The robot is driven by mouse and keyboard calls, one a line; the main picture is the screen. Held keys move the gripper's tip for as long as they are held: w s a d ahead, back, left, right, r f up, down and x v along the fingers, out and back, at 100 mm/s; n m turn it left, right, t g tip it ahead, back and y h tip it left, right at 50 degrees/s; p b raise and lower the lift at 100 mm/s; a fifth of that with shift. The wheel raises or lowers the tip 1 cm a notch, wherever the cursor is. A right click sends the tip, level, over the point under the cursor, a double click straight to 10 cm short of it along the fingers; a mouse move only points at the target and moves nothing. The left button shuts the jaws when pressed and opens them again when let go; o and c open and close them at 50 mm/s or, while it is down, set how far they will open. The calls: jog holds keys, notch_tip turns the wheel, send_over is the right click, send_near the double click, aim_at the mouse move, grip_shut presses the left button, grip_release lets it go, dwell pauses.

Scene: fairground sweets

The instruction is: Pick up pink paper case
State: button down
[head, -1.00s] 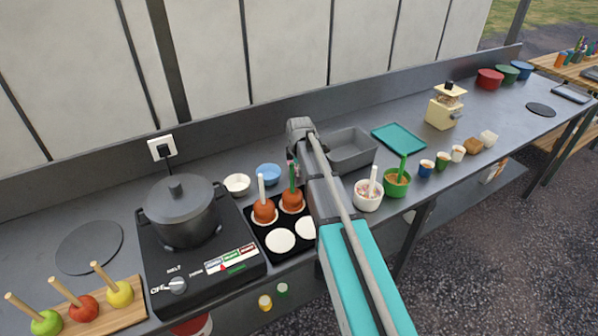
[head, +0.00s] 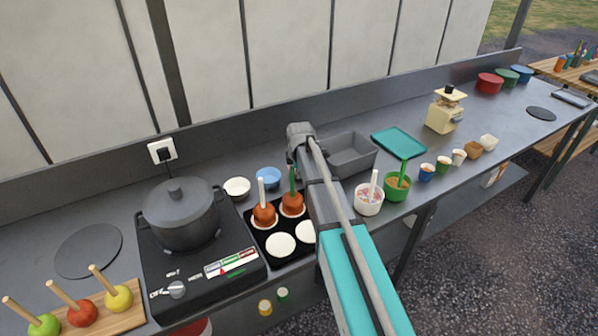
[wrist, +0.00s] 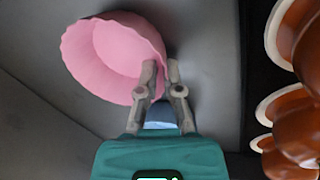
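The pink paper case (wrist: 115,50) is a round, crimped cup in the upper left of the wrist view, its hollow facing the camera. My gripper (wrist: 161,68) is at its right rim, with one finger inside the cup and the other outside. The fingers are close together with the thin pink wall between them, so they look shut on it. Whether the case is clear of the counter I cannot tell. In the head view my arm hides the case and the fingertips.
Caramel apples stand on a black tray (head: 262,238) right beside my gripper. A grey bin (head: 352,170) stands to the right, with a white bowl (head: 237,187) and a blue bowl (head: 268,178) to the left. The pot (head: 180,212) is further left.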

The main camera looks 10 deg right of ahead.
jog(key=shift+r, duration=0.15)
dwell(0.4)
notch_tip(320, 180, up, 10)
jog(key=p, duration=1)
jog(key=shift+f, duration=0.2)
jog(key=shift+r, duration=0.1)
dwell(0.4)
notch_tip(320, 180, up, 10)
jog(key=p, duration=0.9)
jog(key=shift+f+p, duration=0.2)
jog(key=shift+p, duration=0.15)
jog(key=shift+s+f, duration=0.1)
